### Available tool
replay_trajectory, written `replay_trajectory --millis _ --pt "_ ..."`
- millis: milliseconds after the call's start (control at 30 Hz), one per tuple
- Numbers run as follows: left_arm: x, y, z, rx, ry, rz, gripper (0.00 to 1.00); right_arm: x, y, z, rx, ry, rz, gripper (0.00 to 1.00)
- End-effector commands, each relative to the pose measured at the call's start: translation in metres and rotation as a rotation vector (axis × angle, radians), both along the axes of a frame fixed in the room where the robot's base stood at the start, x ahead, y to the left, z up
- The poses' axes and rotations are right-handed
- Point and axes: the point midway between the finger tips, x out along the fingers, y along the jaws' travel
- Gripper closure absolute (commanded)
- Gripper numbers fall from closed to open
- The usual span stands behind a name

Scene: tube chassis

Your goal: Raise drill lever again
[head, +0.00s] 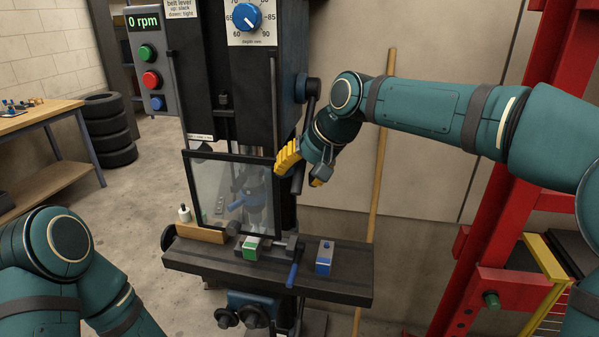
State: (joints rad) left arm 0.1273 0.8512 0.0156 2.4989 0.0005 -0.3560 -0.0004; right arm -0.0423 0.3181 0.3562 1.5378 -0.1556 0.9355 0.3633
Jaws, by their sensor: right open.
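The drill press (257,90) stands in the middle of the head view. Its dark feed lever (309,105) hangs down from a blue and dark hub (300,87) on the right side of the drill head. My right gripper (304,172) has yellow fingertips and is open at the lower part of the lever. A dark piece, seemingly the lever's end, shows between the fingertips; I cannot tell whether they touch it. My left arm shows at the lower left, but its gripper is not in view.
A clear guard (207,190) stands before the spindle. A wooden pole (377,180) and a red frame (495,190) stand right.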

Motion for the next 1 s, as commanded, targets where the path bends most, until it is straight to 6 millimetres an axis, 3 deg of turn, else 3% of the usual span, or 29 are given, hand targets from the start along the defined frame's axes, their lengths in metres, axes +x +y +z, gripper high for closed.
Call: replay_trajectory --millis 100,233,267,667,1000 --pt "0.0 0.0 0.0 0.0 0.0 0.0 1.0 0.0 0.0 0.0 0.0 0.0 0.0 0.52" --pt "0.0 0.0 0.0 0.0 0.0 0.0 1.0 0.0 0.0 0.0 0.0 0.0 0.0 0.98" --pt "0.0 0.0 0.0 0.0 0.0 0.0 1.0 0.0 0.0 0.0 0.0 0.0 0.0 1.0" --pt "-0.001 0.0 0.005 0.0 0.002 -0.001 1.0 -0.001 0.0 0.002 0.003 0.012 0.0 1.0" --pt "-0.008 -0.001 0.046 -0.004 0.018 -0.004 1.0 -0.014 0.005 0.025 0.036 0.119 0.001 1.0"
